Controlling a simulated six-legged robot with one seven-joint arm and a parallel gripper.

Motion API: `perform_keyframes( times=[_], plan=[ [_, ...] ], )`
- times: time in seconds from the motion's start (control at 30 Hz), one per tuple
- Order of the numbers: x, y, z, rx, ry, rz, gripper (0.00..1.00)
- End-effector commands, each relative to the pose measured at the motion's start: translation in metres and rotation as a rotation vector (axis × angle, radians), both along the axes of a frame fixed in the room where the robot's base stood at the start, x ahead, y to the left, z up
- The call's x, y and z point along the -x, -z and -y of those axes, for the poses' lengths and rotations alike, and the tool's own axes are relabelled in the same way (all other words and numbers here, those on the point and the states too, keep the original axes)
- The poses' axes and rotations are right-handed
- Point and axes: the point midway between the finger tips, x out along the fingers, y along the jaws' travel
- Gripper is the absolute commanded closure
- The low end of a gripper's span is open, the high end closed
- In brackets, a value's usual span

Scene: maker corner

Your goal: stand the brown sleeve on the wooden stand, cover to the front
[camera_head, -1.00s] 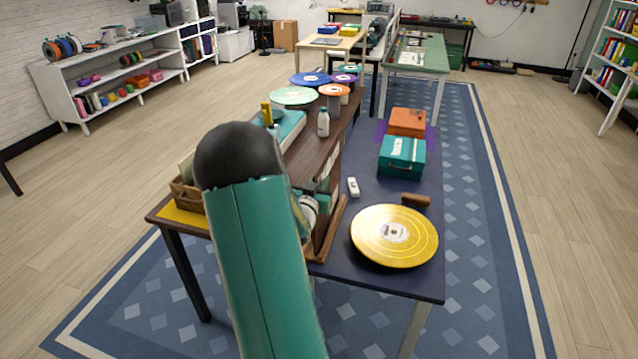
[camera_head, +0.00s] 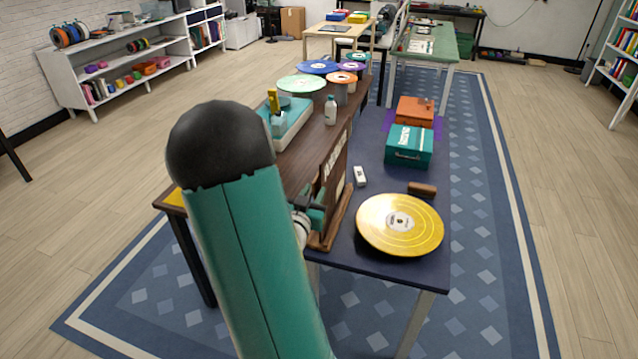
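The brown sleeve (camera_head: 334,172) stands near upright at the left side of the dark blue table, seen at a steep angle, with pale lettering on its face toward the right. Its lower edge is at the wooden stand (camera_head: 343,221), a low brown ledge at the table's near left. I cannot tell whether the sleeve rests fully on it. My gripper (camera_head: 313,211) is at the sleeve's near lower left side. My teal arm hides part of it, and its fingertips are too small and covered to show whether they grip the sleeve.
A yellow record (camera_head: 399,225) lies right of the stand, with a small brown block (camera_head: 422,189) and white box (camera_head: 360,176) behind it. A teal case (camera_head: 409,146) and orange case (camera_head: 415,111) stand farther back.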

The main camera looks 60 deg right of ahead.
Motion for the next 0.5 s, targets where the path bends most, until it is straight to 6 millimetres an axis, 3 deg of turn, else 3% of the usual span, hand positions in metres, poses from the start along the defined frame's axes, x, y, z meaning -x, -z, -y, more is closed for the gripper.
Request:
perform_keyframes(
  times=[0.37,0.5],
  plan=[
    [0.000,0.000,-0.011,-0.004,-0.005,0.002,0.72],
    [-0.028,-0.005,-0.025,-0.082,-0.083,0.032,0.72]
  ],
)
